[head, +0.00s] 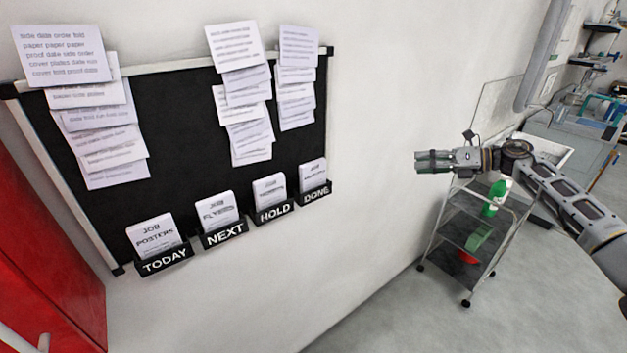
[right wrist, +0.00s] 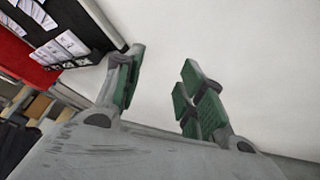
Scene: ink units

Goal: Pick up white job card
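White job cards stand in black labelled pockets along the bottom of a black wall board (head: 190,150). The POSTERS card (head: 153,233) is in the TODAY pocket (head: 165,262). The FLYERS card (head: 216,209) is in the NEXT pocket (head: 225,233). Another card (head: 269,189) is in HOLD, and one more (head: 312,174) is in DONE; their lower words are too small to read. My right gripper (head: 418,161) is apart from the board, to its right. In the right wrist view its green-padded fingers (right wrist: 160,92) are spread with nothing between them. My left gripper is not in view.
Overlapping paper sheets (head: 100,120) hang over the board's upper part. A red panel (head: 45,250) is at lower left. A wheeled metal cart (head: 475,232) with a green bottle (head: 496,192) stands below my right arm. The wall between board and gripper is bare.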

